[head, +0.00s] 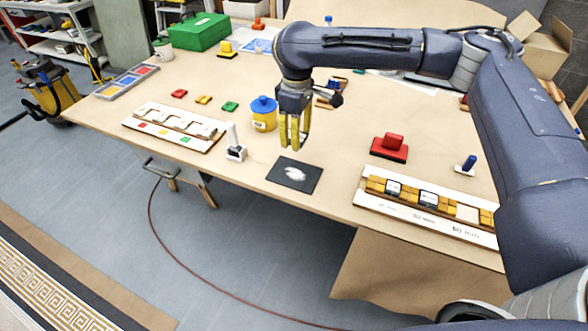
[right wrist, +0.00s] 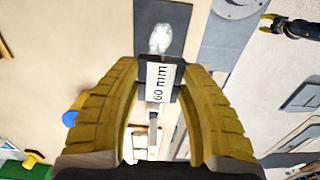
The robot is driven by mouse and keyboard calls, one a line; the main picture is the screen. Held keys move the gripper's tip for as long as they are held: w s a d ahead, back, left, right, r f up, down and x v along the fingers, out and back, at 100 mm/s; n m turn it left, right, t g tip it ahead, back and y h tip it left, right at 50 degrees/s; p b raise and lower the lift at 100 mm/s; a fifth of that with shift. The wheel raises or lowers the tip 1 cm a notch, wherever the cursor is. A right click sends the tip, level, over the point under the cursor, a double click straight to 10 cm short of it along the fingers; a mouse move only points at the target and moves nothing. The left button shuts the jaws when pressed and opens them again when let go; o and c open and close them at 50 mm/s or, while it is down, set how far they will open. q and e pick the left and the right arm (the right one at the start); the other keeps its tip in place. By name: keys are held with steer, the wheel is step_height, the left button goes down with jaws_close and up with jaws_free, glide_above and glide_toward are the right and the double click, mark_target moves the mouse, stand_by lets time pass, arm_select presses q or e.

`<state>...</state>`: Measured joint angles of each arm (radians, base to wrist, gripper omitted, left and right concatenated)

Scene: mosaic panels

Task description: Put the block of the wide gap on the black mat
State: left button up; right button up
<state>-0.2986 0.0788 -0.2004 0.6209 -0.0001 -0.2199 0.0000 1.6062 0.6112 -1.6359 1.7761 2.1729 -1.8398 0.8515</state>
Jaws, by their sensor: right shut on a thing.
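My right gripper (head: 293,140) is shut on a block with a white face marked "60 mm" (right wrist: 160,80). The block sits between the yellow fingertips (right wrist: 160,72) in the right wrist view; in the head view I cannot make it out. The black mat (head: 309,184), with a white patch on it, lies near the table's front edge, below the gripper. It also shows beyond the block in the wrist view (right wrist: 180,42). A mosaic panel (head: 405,212) with amber and black-framed tiles lies at right, with a pale stretch between tiles. A dark, yellow-tipped end, apparently my left gripper (right wrist: 268,19), shows small.
A blue-lidded yellow pot (head: 263,121) and a white stamp-like tool (head: 236,151) stand left of the gripper. A red block-like tool (head: 390,147) and a blue-handled one (head: 467,164) stand at right. A white panel (head: 172,122) lies at left. The table around the mat is clear.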

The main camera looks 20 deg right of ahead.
mark_target(296, 174)
step_height(296, 174, down, 13)
steer(key=shift+f, duration=0.15)
stand_by(0.5)
steer(key=shift+f, duration=0.15)
steer(key=o, duration=1.1)
steer(key=shift+o, duration=0.2)
step_height(296, 174, up, 12)
steer(key=shift+r, duration=0.15)
